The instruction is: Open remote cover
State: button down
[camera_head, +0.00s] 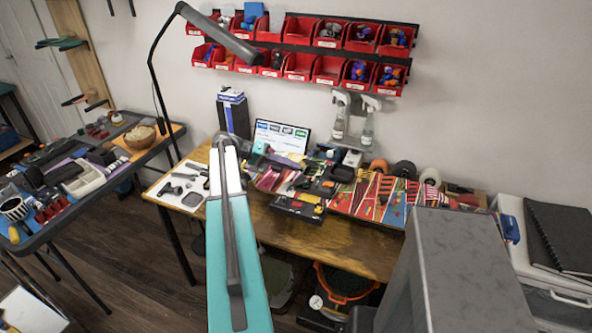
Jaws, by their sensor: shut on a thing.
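My teal and white arm link with a dark grey bar rises through the middle of the view, over the front of the wooden workbench (370,250). My gripper's fingers cannot be made out; they seem hidden behind the arm or lost among the bench items. No remote or cover can be told apart with certainty. Small dark items lie on the bench just right of the arm, among them a black tray (297,208) with orange and yellow parts and a black box (342,173).
A tablet (281,135) stands at the back of the bench. Red bins (298,66) hang on the wall above. A desk lamp (220,38) reaches over from the left. A grey box (455,270) blocks the right front. A side table (100,195) stands left.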

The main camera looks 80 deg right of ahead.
jog(key=shift+w+f+g+b, duration=0.2)
jog(key=shift+w+g+b, duration=0.15)
jog(key=shift+g, duration=0.35)
jog(key=c, duration=1.8)
grip_release()
jog(key=shift+w, duration=0.15)
jog(key=v, duration=1.3)
jog(key=shift+w+r, duration=0.2)
jog(key=shift+w, duration=0.05)
